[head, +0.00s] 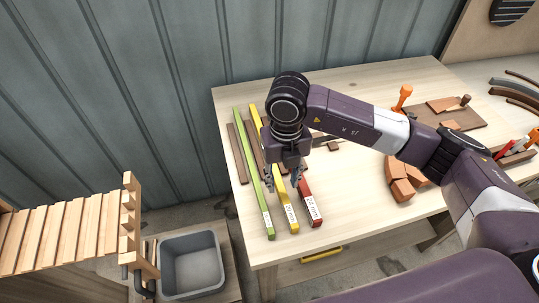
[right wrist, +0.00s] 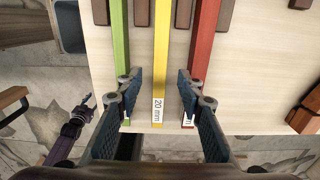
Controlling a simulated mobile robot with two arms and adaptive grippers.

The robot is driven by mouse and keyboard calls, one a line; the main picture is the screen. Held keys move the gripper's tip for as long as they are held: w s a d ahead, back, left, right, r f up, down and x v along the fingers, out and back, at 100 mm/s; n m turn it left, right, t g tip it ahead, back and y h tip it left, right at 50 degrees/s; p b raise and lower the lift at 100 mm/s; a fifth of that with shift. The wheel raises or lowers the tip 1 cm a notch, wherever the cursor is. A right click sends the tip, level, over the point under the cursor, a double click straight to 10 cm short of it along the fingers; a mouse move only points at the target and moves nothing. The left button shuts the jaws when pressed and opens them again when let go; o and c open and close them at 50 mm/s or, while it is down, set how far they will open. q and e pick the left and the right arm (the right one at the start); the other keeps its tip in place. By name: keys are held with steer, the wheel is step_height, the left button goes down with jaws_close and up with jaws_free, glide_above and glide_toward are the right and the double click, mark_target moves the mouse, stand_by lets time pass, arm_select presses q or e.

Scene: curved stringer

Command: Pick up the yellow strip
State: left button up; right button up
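The yellow strip (head: 281,194) lies on the wooden table, its near end labelled "20 mm". It runs up the middle of the right wrist view (right wrist: 167,50). A green strip (head: 251,165) lies to its left and a red strip (head: 306,187) to its right. My right gripper (head: 284,184) is above the yellow strip, fingers pointing down. In the right wrist view its open fingers (right wrist: 160,88) are on either side of the yellow strip, with nothing between them gripped. My left gripper (right wrist: 86,106) seems to show small at the lower left of that view; its finger state is unclear.
The table (head: 350,225) has brown wooden strips around the coloured ones. Brown blocks (head: 400,184) and an orange-handled tool (head: 403,97) are to the right. A grey bin (head: 191,263) and slatted wooden rack (head: 65,235) stand left of the table. A corrugated wall is behind.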

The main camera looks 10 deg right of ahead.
mark_target(282, 190)
steer(key=shift+f+p, duration=0.45)
steer(key=shift+f, duration=1.45)
jaws_close()
